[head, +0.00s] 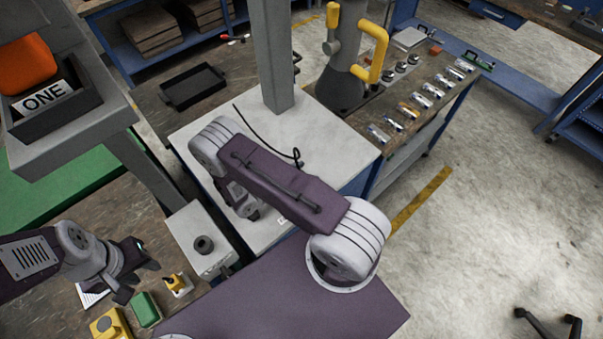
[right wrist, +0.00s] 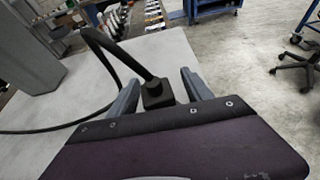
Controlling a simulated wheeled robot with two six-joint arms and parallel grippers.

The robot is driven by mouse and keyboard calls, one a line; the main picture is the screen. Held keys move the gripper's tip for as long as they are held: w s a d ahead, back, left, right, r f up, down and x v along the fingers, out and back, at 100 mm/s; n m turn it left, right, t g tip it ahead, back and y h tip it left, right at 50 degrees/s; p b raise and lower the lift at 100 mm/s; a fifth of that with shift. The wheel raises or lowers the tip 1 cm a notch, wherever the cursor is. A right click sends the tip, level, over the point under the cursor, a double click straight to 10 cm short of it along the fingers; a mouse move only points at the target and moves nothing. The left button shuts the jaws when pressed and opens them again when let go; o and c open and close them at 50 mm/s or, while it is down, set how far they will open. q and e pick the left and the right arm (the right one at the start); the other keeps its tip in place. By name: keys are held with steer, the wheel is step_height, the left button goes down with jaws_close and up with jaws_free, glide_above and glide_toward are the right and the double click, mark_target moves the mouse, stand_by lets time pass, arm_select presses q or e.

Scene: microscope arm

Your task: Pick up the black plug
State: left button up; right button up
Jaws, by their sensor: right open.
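The black plug (right wrist: 156,94) stands on the light grey tabletop in the right wrist view, with its thick black cable (right wrist: 103,47) arching up and to the left. My right gripper (right wrist: 160,78) is open, with one finger on each side of the plug. A gap shows at the right finger; contact at the left finger is hard to tell. In the head view the cable (head: 262,136) runs to the edge of my right forearm, which hides most of the plug and the right gripper. My left gripper (head: 143,275) is open and empty over the workbench at lower left.
A grey column (head: 271,60) rises from the grey tabletop (head: 345,135). The microscope (head: 341,82) with yellow handles stands behind, beside a row of small parts. A grey box with a black knob (head: 203,244) and yellow and green blocks (head: 145,309) sit near my left gripper.

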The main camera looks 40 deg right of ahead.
steer(key=shift+d, duration=0.45)
steer(key=shift+a+f, duration=0.1)
steer(key=shift+w+a, duration=0.15)
steer(key=shift+a, duration=0.05)
steer(key=shift+d+f, duration=0.15)
steer(key=shift+d, duration=0.25)
jaws_close()
arm_select(q)
steer(key=shift+s+a+r, duration=0.1)
steer(key=shift+a+r, duration=0.15)
steer(key=shift+a, duration=0.2)
arm_select(e)
steer(key=shift+a, duration=0.15)
arm_select(q)
steer(key=shift+a, duration=0.1)
